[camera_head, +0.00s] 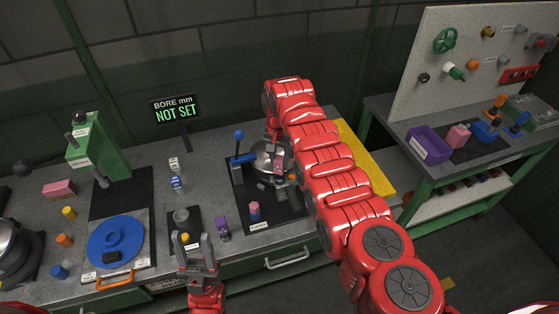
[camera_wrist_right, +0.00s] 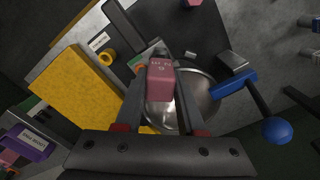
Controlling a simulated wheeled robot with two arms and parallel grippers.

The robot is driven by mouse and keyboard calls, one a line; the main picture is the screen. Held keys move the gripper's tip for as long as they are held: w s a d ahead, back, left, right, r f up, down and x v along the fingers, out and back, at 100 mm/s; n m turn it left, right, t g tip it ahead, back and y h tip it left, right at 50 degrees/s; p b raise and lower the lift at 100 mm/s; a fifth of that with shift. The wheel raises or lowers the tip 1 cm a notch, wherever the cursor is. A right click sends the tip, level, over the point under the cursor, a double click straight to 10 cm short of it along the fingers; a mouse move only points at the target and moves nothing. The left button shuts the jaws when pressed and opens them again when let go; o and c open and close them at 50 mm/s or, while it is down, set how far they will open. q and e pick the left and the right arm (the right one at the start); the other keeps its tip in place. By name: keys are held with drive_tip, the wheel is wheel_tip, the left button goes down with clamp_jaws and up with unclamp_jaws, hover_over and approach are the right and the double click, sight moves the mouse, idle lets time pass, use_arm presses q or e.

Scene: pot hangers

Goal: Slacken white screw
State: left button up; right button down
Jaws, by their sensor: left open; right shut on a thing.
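My right gripper (camera_wrist_right: 160,78) is shut on a pink block-shaped tool (camera_wrist_right: 161,82) with small lettering on its face. It holds the tool over a shiny metal bowl (camera_wrist_right: 207,97); whether the tool touches anything below is hidden. In the head view the bowl (camera_head: 262,153) sits in a black fixture with a blue-handled lever (camera_head: 239,147), partly behind my right arm. My left gripper (camera_head: 193,243) is open and empty in front of the bench, left of the fixture. I cannot make out a white screw at the bowl.
A sign (camera_head: 176,109) reads "BORE mm NOT SET". A blue round lid (camera_head: 116,240), a green press (camera_head: 92,145) and small coloured blocks stand at left. A purple bin (camera_head: 429,145) and a pegboard (camera_head: 475,50) with knobs are at right. A yellow mat (camera_head: 362,160) lies beside my right arm.

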drive_tip(key=n, duration=0.8)
drive_tip(key=shift+n, duration=0.4)
drive_tip(key=shift+m, duration=0.7)
drive_tip(key=shift+r+p, duration=0.6)
drive_tip(key=shift+r, duration=0.4)
drive_tip(key=shift+r, duration=0.1)
